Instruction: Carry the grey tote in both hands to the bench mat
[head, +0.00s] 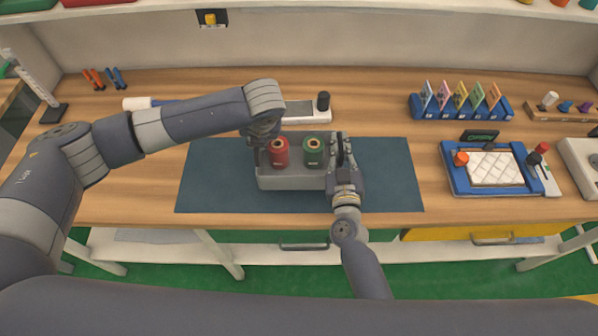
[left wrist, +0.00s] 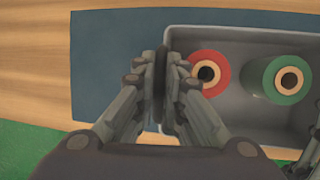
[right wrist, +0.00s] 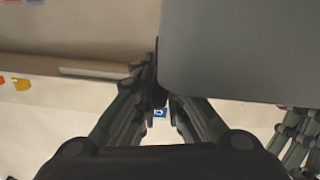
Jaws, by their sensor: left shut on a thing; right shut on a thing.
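The grey tote (head: 290,182) is over the dark blue bench mat (head: 225,180), near its middle. I cannot tell whether its base touches the mat. A red spool (head: 279,153) and a green spool (head: 313,153) stand inside it. My left gripper (head: 258,145) is shut on the tote's left wall; the left wrist view shows its fingers (left wrist: 165,75) closed there beside the red spool (left wrist: 208,72). My right gripper (head: 340,150) is shut on the tote's right wall. In the right wrist view its fingers (right wrist: 158,85) meet at the edge of the grey tote (right wrist: 240,50).
Behind the tote is a white device with a black knob (head: 323,101). To the right are a blue rack of coloured cards (head: 460,106) and a blue tray with a white pad (head: 493,168). Bare mat shows on both sides of the tote.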

